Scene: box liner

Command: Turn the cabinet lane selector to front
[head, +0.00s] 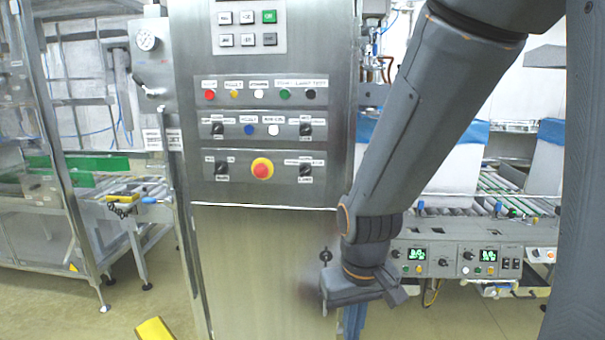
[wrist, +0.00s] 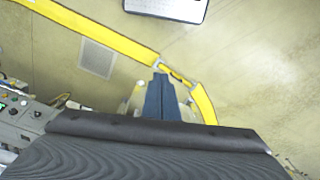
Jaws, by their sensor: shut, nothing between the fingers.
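The steel cabinet (head: 265,265) stands in the middle of the head view, with rows of controls on its front. Black selector knobs sit at upper left (head: 218,128), upper right (head: 305,129), lower left (head: 221,168) and lower right (head: 305,169). Their labels are too small to read, so I cannot tell which is the lane selector. My gripper (head: 353,322) hangs low at the cabinet's right edge, below and apart from the knobs. Its blue fingers (wrist: 161,97) are shut and empty, above the floor in the wrist view.
A red emergency button (head: 262,168) sits between the lower knobs. Colored buttons (head: 259,94) and a keypad (head: 248,28) are above. A conveyor with a control box (head: 460,260) stands at right. A yellow strip (wrist: 95,30) crosses the floor (wrist: 250,70).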

